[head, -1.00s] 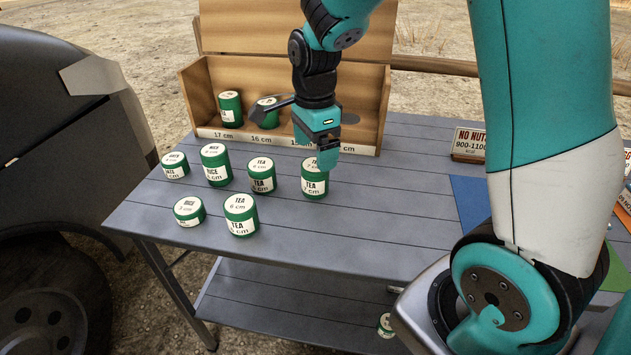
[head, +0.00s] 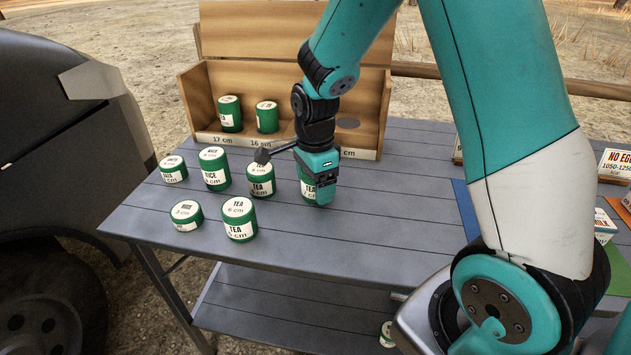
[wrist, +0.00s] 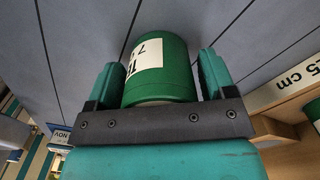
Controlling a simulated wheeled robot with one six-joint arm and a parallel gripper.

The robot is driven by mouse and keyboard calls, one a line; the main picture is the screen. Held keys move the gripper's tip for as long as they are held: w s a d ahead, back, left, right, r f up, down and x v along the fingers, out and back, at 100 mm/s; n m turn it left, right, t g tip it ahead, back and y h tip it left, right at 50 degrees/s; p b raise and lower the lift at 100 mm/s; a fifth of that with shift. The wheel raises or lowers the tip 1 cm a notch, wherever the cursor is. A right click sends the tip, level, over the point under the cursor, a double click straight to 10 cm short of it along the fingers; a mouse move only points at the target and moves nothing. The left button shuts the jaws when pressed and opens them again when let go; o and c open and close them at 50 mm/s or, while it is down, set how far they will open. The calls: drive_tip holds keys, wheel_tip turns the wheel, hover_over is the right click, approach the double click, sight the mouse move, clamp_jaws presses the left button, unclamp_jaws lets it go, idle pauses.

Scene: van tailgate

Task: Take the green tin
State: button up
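A green tin with a white TEA label (head: 310,190) stands on the grey table, its top hidden by my gripper in the head view. My gripper (head: 319,196) points down over it. In the wrist view the same tin (wrist: 165,72) sits between the two teal fingers of my gripper (wrist: 155,82). The fingers are apart, one on each side, with a narrow gap showing beside the tin. Several other green tins stand to the left, among them a TEA tin (head: 261,181), a RICE tin (head: 214,170) and a front TEA tin (head: 239,220).
A wooden box (head: 372,100) with centimetre labels stands at the back, holding two green tins (head: 230,113). Small cartons (head: 616,165) and coloured mats stand at the right. The table's front middle (head: 330,255) is clear.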

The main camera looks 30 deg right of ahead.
drive_tip(key=c, duration=0.7)
